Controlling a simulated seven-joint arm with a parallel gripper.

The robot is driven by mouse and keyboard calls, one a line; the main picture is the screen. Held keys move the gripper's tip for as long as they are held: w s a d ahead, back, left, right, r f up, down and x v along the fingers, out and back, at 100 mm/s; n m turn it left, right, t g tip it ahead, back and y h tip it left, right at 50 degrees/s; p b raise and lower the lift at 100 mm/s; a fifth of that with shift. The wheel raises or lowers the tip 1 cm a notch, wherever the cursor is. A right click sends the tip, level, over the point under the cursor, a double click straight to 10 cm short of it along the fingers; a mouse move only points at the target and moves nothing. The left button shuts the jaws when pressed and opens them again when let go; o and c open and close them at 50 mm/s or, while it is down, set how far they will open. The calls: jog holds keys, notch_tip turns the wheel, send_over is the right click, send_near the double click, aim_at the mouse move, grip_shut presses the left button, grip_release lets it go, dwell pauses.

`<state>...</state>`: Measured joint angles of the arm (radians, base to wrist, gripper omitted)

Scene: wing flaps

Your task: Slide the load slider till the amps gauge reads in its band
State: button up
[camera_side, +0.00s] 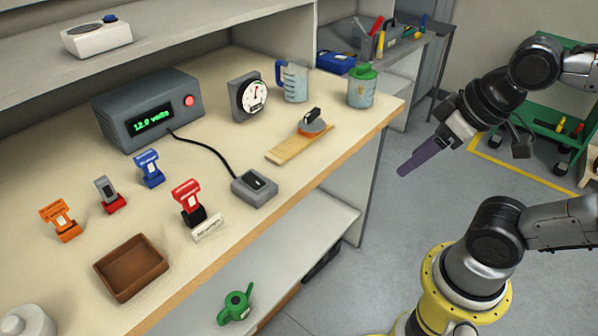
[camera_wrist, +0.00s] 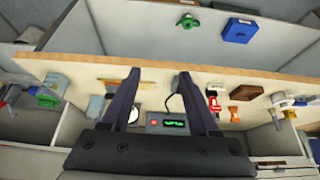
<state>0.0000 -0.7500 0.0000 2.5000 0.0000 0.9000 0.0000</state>
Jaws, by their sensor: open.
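The load slider appears to be the wooden track (camera_side: 287,151) on the bench with an orange and grey block and black handle (camera_side: 311,117) near its far right end. The round white-faced gauge (camera_side: 254,97) stands upright in a dark housing behind the track. Its needle points roughly upward; its band and label are too small to read. My gripper (camera_side: 403,170) is open and empty, off the bench's front edge to the right of the slider. In the wrist view its two dark fingers (camera_wrist: 159,72) stand apart with nothing between them.
A grey power box (camera_side: 150,108) reads 12.0 volts and is cabled to a small switch box (camera_side: 255,187). Measuring jugs (camera_side: 293,82) (camera_side: 361,88) stand behind the slider. Coloured clips (camera_side: 188,200) and a brown tray (camera_side: 131,268) are at left. A shelf (camera_side: 200,30) overhangs the back.

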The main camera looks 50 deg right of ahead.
dwell(0.7)
jog(key=o, duration=0.3)
jog(key=shift+w, duration=0.15)
jog(key=o, duration=0.3)
jog(key=w+r+t, duration=0.1)
jog(key=w, duration=0.1)
jog(key=w+r+t, duration=0.1)
jog(key=w+r, duration=0.1)
jog(key=w+d+r+t, duration=0.1)
jog(key=w+r, duration=0.1)
jog(key=shift+w+r+t, duration=0.2)
jog(key=shift+w+t, duration=0.15)
jog(key=shift+t, duration=0.05)
jog(key=w+d+r+t, duration=0.2)
jog(key=w+r+t, duration=0.1)
jog(key=w, duration=0.7)
jog(key=w+d+r+t, duration=0.1)
jog(key=w+r+t, duration=0.1)
jog(key=w, duration=0.8)
jog(key=w+d+f+n+t, duration=0.1)
jog(key=w+d+f, duration=0.3)
jog(key=w+f, duration=0.4)
jog(key=d+f+m+g, duration=0.15)
jog(key=d+f, duration=0.35)
jog(key=f, duration=0.7)
jog(key=shift+n+g, duration=0.25)
jog(key=x, duration=1)
jog(key=shift+w+r, duration=0.15)
jog(key=shift+w, duration=0.1)
